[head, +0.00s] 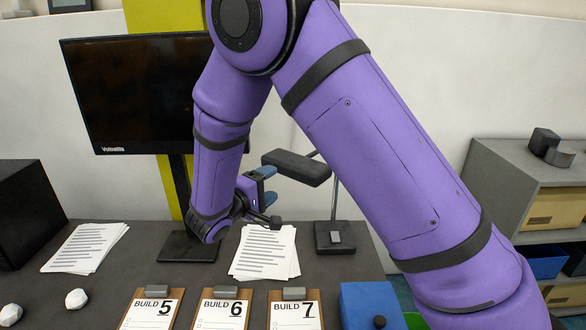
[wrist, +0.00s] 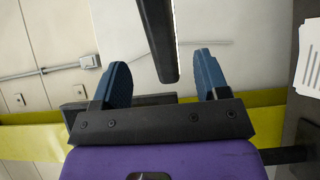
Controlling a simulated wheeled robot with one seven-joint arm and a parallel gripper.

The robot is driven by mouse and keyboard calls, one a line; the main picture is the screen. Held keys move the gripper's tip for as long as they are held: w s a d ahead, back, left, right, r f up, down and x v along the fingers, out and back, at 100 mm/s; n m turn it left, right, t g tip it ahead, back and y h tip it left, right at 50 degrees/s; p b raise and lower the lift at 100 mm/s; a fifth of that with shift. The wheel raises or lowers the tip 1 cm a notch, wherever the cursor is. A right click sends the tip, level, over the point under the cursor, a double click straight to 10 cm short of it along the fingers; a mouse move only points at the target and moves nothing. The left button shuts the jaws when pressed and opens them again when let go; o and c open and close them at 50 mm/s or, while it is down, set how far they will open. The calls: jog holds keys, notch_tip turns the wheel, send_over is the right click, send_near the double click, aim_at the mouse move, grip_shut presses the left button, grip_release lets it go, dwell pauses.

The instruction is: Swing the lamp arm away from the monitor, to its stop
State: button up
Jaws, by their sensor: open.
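The desk lamp has a dark, flat, bar-like head (head: 297,167) on a thin post rising from a square base (head: 335,237), right of the monitor (head: 130,95) in the head view. The head's left end lies close to the monitor's lower right side. My gripper (head: 268,186) is open beside that end, its blue fingers pointing right. In the wrist view a dark bar, apparently the lamp head (wrist: 157,35), comes down between the open fingers (wrist: 162,65), with a gap on both sides. My arm hides the monitor's right part.
Paper stacks (head: 265,252) (head: 87,247) lie on the desk. Clipboards (head: 222,308) line its front edge, with a blue box (head: 370,305) to their right. A black box (head: 25,212) stands at left. A grey shelf unit (head: 500,165) stands at right.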

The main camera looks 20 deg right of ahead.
aim_at(295, 169)
jog(key=x, duration=1)
jog(key=shift+w+d+r, duration=0.1)
jog(key=shift+d, duration=0.2)
jog(key=c, duration=1.3)
grip_shut()
